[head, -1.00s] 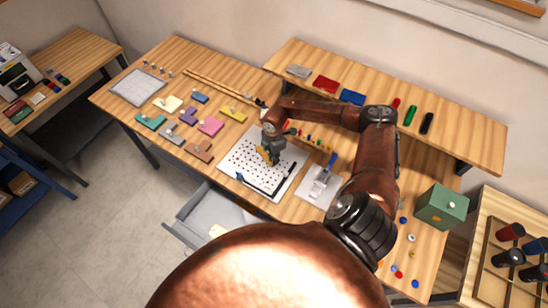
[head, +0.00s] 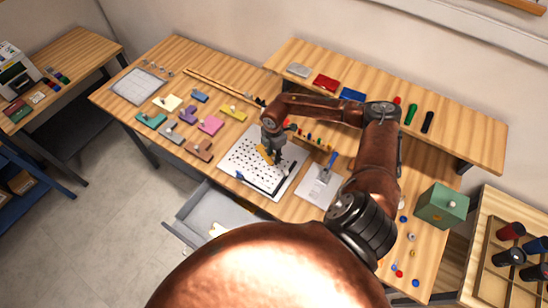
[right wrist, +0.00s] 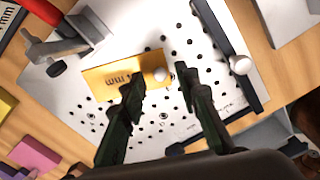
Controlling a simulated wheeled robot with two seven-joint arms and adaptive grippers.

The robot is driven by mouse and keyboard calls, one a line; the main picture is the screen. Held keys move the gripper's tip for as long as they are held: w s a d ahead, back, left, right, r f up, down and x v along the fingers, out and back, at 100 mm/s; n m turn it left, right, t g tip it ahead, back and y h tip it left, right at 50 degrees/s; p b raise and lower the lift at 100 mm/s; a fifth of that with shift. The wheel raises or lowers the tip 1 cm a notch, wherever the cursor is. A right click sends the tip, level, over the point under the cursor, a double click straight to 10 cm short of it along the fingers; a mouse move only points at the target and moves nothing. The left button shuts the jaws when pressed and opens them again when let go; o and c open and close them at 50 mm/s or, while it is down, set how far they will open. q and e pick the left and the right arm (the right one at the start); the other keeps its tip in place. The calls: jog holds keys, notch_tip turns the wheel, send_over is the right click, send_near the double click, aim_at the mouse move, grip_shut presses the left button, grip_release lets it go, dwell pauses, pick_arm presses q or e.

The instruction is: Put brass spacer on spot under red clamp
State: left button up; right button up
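In the head view the spacer (head: 264,153) is partly hidden by my right gripper (head: 276,159). In the right wrist view, my right gripper (right wrist: 161,77) is open, its fingers apart on either side of the knob. Whether a finger touches the knob cannot be told. My left gripper is not in view.
A dark bar with a round knob (right wrist: 240,65) edges the perforated plate. A blue-handled clamp (head: 330,160) stands on a white plate to the right. Coloured blocks, such as a pink one (head: 210,125), lie left. An open grey drawer (head: 190,213) is below the table front.

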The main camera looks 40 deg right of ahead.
notch_tip(320, 180, up, 10)
jog(key=b, duration=0.1)
jog(key=shift+r+b, duration=0.15)
jog(key=shift+b, duration=0.2)
jog(key=shift+s, duration=0.1)
